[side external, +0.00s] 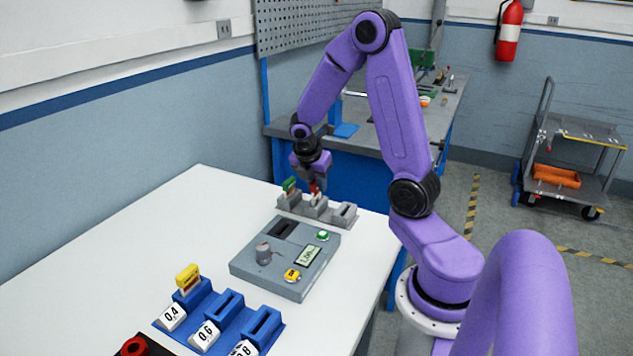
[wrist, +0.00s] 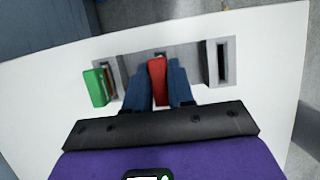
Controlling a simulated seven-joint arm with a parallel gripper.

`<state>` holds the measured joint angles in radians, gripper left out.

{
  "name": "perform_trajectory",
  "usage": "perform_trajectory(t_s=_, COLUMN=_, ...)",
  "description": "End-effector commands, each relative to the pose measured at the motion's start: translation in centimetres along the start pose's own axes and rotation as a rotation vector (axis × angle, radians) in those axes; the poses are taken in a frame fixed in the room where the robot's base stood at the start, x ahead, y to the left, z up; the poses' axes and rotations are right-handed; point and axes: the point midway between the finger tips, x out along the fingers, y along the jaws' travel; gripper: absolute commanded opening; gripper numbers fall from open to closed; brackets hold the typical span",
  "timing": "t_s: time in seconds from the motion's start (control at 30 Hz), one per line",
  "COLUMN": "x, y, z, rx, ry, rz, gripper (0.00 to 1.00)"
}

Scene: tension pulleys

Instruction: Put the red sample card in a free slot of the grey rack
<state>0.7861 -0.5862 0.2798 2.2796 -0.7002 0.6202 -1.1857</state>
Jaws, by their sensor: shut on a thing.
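The red sample card (wrist: 157,82) is between the two fingers of my gripper (wrist: 160,88), which is shut on it. The grey rack (side external: 338,221) stands near the far end of the white table. My gripper (side external: 314,184) is over the rack's middle slot, and the red card (side external: 313,188) shows just below the fingers. I cannot tell how deep the card sits in that slot. A green card (wrist: 95,87) stands in the left slot, and it also shows in the side view (side external: 289,185). The right slot (wrist: 222,62) is empty.
A grey device (side external: 272,278) with a small display, a knob and two buttons sits in front of the rack. A blue rack (side external: 222,318) with numbered slots holds a yellow card (side external: 187,276). A red and black part (side external: 134,346) is at the bottom edge. The table's left side is clear.

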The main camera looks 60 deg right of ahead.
Motion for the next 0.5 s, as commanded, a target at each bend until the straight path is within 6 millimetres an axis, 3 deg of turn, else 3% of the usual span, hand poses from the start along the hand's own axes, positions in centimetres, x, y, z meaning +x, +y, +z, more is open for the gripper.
perform_trajectory(t_s=0.5, x=1.04, y=-0.01, z=-0.43, rx=-0.001, ry=0.000, rz=-0.001, gripper=0.00)
